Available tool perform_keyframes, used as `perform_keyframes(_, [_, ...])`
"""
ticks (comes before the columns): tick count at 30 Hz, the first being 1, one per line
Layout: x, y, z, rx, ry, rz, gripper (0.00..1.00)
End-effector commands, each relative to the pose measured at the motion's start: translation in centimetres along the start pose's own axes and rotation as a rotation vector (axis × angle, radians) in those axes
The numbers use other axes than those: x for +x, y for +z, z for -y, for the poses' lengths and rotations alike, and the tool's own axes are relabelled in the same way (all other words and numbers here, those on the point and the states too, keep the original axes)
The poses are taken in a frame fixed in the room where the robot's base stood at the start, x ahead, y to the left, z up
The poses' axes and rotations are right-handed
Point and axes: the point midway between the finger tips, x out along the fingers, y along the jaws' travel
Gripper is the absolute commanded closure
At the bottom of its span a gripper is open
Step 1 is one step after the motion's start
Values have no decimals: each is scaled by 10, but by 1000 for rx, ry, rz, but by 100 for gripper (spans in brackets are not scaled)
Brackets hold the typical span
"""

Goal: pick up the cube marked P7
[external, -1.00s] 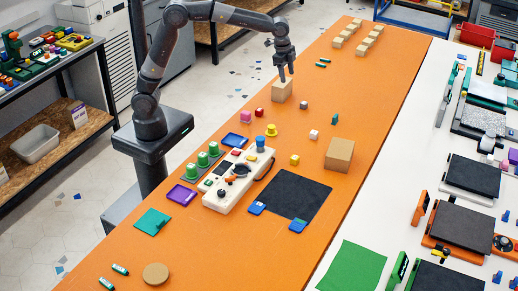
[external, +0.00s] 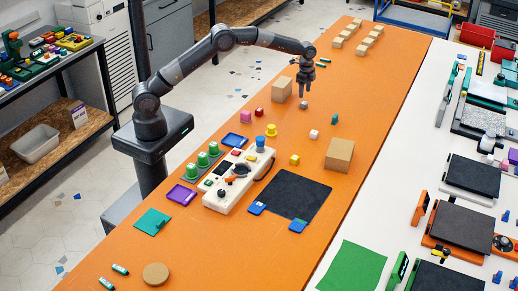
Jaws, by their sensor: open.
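Several small cubes lie on the orange table: a grey cube (external: 304,105), a white cube (external: 314,134), a yellow cube (external: 295,160), a pink cube (external: 246,116) and a red cube (external: 260,111). Pale wooden cubes (external: 364,47) stand in a group at the far end. No P7 mark is readable on any cube at this size. My gripper (external: 305,92) points down, open and empty, just above the grey cube; I cannot tell the exact gap.
A tan block (external: 281,90) stands close left of my gripper. A larger cardboard box (external: 339,155) stands to the front right. A small green piece (external: 335,119) lies right of the grey cube. A white control panel (external: 236,180) and a dark mat (external: 288,196) lie nearer.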

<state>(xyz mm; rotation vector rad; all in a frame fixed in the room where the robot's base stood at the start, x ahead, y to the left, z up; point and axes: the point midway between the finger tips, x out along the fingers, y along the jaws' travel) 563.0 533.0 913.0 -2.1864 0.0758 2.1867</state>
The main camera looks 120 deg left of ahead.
Motion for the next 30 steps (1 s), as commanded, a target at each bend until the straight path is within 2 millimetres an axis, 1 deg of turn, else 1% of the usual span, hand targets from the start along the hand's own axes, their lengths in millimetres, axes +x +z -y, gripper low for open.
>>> perform_keyframes(1, [9,0,0,0,2,2,45])
perform_keyframes(3, [16,0,0,0,2,2,45])
perform_keyframes(8, [24,0,1,-1,0,0,45])
perform_keyframes(11, [33,2,2,-1,1,1,45])
perform_keyframes(15, [53,4,7,-2,2,2,45])
perform_keyframes(19, [71,4,7,-1,1,1,45])
perform_keyframes(21, [74,3,7,-1,0,0,45])
perform_keyframes(26, [74,3,7,-1,0,0,45])
perform_keyframes(30, [74,3,7,-1,0,0,55])
